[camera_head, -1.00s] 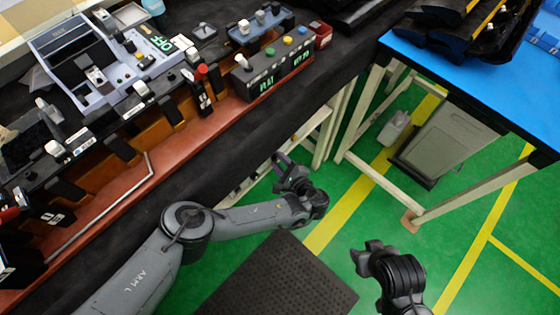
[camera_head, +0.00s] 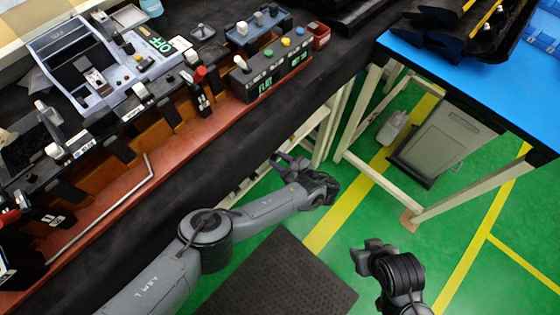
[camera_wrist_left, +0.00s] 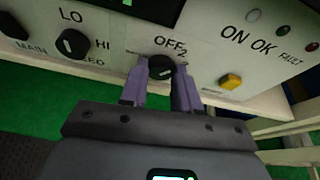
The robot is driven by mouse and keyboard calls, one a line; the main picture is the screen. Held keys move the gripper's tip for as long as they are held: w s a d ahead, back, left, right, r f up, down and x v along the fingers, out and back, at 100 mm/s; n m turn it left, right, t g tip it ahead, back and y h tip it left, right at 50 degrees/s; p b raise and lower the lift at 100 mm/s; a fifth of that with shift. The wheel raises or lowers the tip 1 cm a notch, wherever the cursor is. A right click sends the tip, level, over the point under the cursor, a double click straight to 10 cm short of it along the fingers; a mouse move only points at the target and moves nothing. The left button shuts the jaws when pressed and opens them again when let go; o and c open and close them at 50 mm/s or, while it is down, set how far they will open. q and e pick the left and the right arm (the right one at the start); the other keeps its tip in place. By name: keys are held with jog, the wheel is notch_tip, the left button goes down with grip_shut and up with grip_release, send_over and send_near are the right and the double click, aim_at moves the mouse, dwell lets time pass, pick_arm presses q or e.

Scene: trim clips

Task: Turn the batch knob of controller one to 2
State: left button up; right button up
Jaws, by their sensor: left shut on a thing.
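In the left wrist view, a black knob (camera_wrist_left: 160,68) sits on a white panel (camera_wrist_left: 210,55), below the word OFF and beside a 2. The two purple-grey fingers of my left gripper (camera_wrist_left: 161,77) are on either side of it and shut on it. They partly cover the knob and its small labels, so I cannot tell where it points. In the head view my left gripper (camera_head: 290,163) is at the front edge of the dark bench, and the knob is hidden. My right gripper (camera_head: 366,258) hangs over the green floor, away from the panel; its jaw opening is unclear.
Left of the held knob are a LO/HI knob (camera_wrist_left: 72,43) and another dark knob (camera_wrist_left: 12,26). To its right are a yellow button (camera_wrist_left: 231,81) and several lamps. The bench above carries control boxes (camera_head: 270,75).

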dwell(0.3)
pick_arm(q)
jog(key=o, duration=1.1)
jog(key=shift+c, duration=0.2)
jog(key=shift+s+d+r, duration=0.2)
jog(key=shift+s+d, duration=0.1)
jog(key=shift+d, duration=0.05)
jog(key=p+v, duration=0.2)
jog(key=v, duration=0.7)
jog(key=shift+s+d, duration=0.25)
jog(key=shift+s, duration=0.05)
